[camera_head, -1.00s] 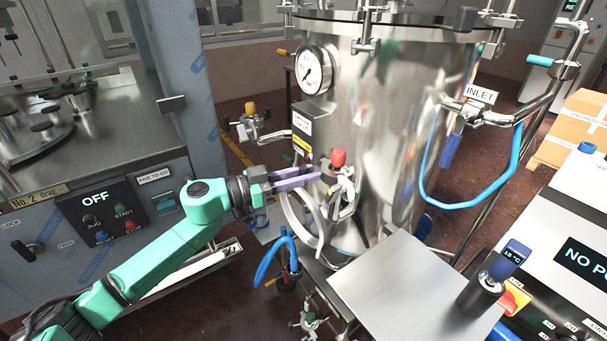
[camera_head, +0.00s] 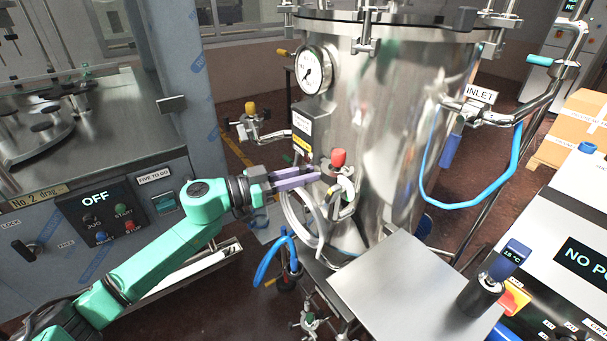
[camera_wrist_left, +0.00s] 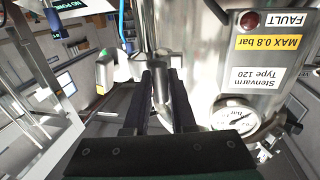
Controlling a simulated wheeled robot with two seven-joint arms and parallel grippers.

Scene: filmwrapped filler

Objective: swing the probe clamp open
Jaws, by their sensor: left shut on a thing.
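The steel vessel (camera_head: 390,130) stands in the middle of the head view. My right gripper is not in view.
A pressure gauge (camera_head: 314,70) and label (camera_head: 302,130) are on the vessel above the fitting. A pale hose loops just below the fingers. A control cabinet (camera_head: 120,215) is at left.

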